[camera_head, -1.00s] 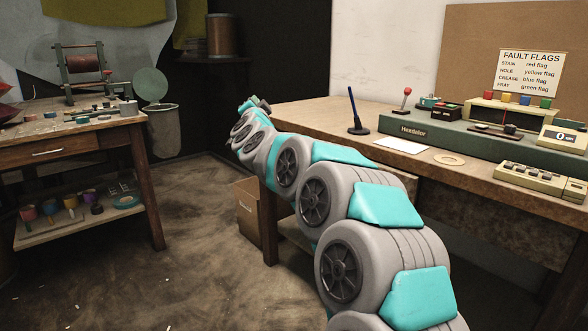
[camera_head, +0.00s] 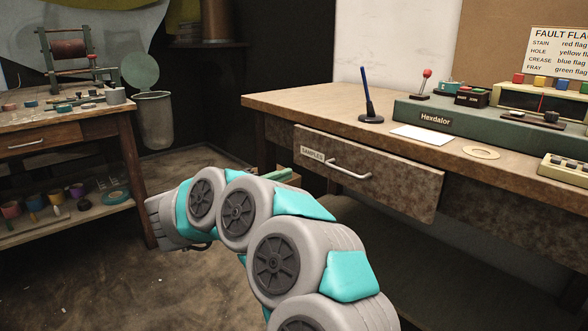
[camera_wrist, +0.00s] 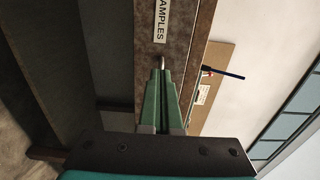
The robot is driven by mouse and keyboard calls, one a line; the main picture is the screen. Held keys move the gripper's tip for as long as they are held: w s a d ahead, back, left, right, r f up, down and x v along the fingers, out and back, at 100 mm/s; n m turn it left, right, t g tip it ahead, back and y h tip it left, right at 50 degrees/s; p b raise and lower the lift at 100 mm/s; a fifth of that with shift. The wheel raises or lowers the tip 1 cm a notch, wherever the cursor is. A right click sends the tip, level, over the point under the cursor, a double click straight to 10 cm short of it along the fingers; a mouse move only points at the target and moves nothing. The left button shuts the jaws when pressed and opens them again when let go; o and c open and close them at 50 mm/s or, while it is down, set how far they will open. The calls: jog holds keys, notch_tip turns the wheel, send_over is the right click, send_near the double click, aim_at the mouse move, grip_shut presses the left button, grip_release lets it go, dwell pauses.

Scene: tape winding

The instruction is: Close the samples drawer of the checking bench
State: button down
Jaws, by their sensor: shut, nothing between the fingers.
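The samples drawer (camera_head: 400,187) is under the left part of the checking bench (camera_head: 300,97). Its brown front has a "SAMPLES" label (camera_head: 313,153) and a bar handle (camera_head: 349,169). The front seems to stand a little out from the bench; I cannot tell how far. In the wrist view, turned sideways, the drawer front (camera_wrist: 182,35) and label (camera_wrist: 159,20) are just beyond my gripper (camera_wrist: 161,78). Its green fingers are shut and empty, pointing at the front near the label. Contact is unclear. In the head view my arm mostly hides the gripper.
A green machine (camera_head: 435,118), a pen stand (camera_head: 370,112) and white paper (camera_head: 421,134) are on the bench top. A wooden side table (camera_head: 60,133) with a lower shelf stands at the left. Floor (camera_head: 110,275) between them is open.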

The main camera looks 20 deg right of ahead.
aim_at(327, 158)
jog(key=x, duration=1.3)
jog(key=shift+d, duration=0.15)
jog(key=x, duration=0.4)
jog(key=shift+f, duration=0.1)
jog(key=shift+w+d, duration=0.1)
jog(key=shift+d, duration=0.15)
